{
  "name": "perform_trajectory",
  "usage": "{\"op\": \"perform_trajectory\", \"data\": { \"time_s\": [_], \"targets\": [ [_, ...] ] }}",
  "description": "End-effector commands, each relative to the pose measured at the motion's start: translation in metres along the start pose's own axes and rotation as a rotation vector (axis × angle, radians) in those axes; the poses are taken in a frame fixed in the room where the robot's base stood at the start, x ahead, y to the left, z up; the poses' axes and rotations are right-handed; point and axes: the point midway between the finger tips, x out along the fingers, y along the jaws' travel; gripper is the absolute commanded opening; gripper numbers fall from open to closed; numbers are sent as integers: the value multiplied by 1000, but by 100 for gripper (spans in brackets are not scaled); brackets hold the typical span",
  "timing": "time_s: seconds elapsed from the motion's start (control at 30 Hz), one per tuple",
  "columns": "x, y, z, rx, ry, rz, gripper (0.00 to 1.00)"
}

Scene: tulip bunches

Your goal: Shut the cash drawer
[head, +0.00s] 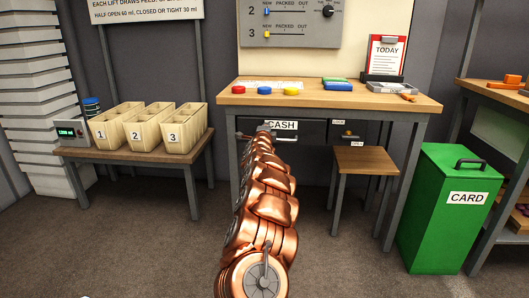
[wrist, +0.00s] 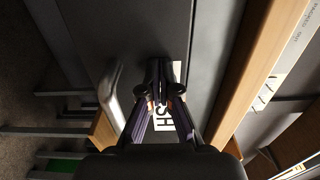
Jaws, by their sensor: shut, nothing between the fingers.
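The cash drawer (head: 308,130) is a dark front under the wooden desk top, with a white CASH label (head: 284,125) and a pale bar handle. My copper arm reaches up to it and hides its left part. My gripper (head: 264,127) is small at the drawer front in the head view. In the wrist view my gripper (wrist: 158,98) is shut and empty, its fingertips over the label (wrist: 184,122) beside the handle (wrist: 112,95). I cannot tell whether the tips touch the front, or whether the front is fully flush.
A second drawer (head: 346,133) is right of the cash drawer. A wooden stool (head: 363,158) stands below it, and a green CARD bin (head: 447,225) further right. A low table (head: 135,153) with three numbered bins stands at left. The floor in front is clear.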

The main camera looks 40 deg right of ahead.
Motion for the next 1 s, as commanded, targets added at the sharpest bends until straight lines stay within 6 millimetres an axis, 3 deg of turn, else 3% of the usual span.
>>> {"op": "perform_trajectory", "data": {
  "time_s": [0.67, 1.0],
  "targets": [
    [3, -5, 6, -4, -7, -9, 0],
    [-14, -4, 8, 0, -8, -5, 0]
  ]
}}
